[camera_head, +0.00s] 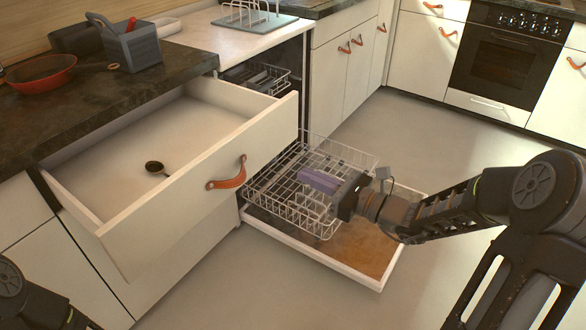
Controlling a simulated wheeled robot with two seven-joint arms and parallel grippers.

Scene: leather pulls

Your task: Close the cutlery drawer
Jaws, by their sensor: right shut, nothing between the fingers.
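The cutlery drawer (165,150) is pulled well out from under the dark counter, at the left in the head view. It has a white front with an orange leather pull (228,176). A dark spoon or ladle (156,168) lies inside on the drawer floor. My right gripper (325,182) is shut, to the right of the drawer front and apart from it, over the dishwasher rack. A purplish part shows at its tip. My left gripper is out of view; only a piece of my left arm shows at the bottom left corner.
The dishwasher door (375,258) is lowered, with its wire rack (290,200) pulled out beside the drawer. A red pan (42,76) and a grey utensil holder (132,48) stand on the counter. An oven (505,60) is at the back. The floor in the middle is clear.

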